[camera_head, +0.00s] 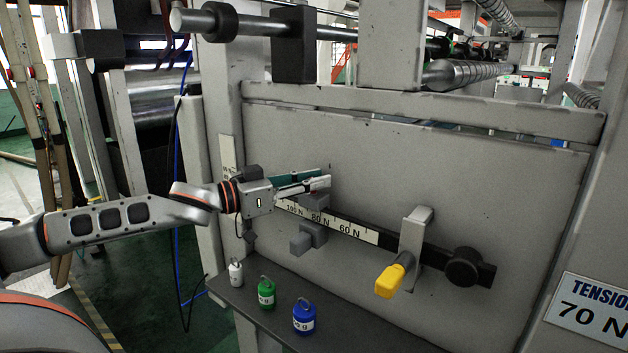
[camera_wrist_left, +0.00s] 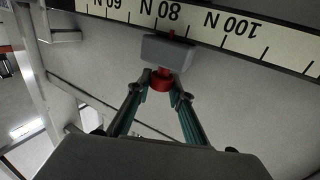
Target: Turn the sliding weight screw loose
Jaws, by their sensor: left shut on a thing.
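My left gripper (camera_head: 325,182) reaches in from the left in front of the machine panel, at the upper edge of the scale bar. In the left wrist view its fingertips (camera_wrist_left: 161,82) are shut on a red screw (camera_wrist_left: 160,82). The screw sits at the grey sliding weight (camera_wrist_left: 168,52), whose small red pointer is near the 80 N mark. In the head view the grey weight (camera_head: 313,233) shows below the gripper; the screw is hidden there. The scale bar (camera_head: 350,228) carries marks such as 100, 80 and 60 N. My right gripper is not in view.
A grey bracket (camera_head: 415,235) with a yellow handle (camera_head: 388,282) and a black knob (camera_head: 464,267) are to the right on the bar. White (camera_head: 236,272), green (camera_head: 267,293) and blue (camera_head: 304,318) weights stand on the shelf below. A sign (camera_head: 592,308) reads TENSION 70 N.

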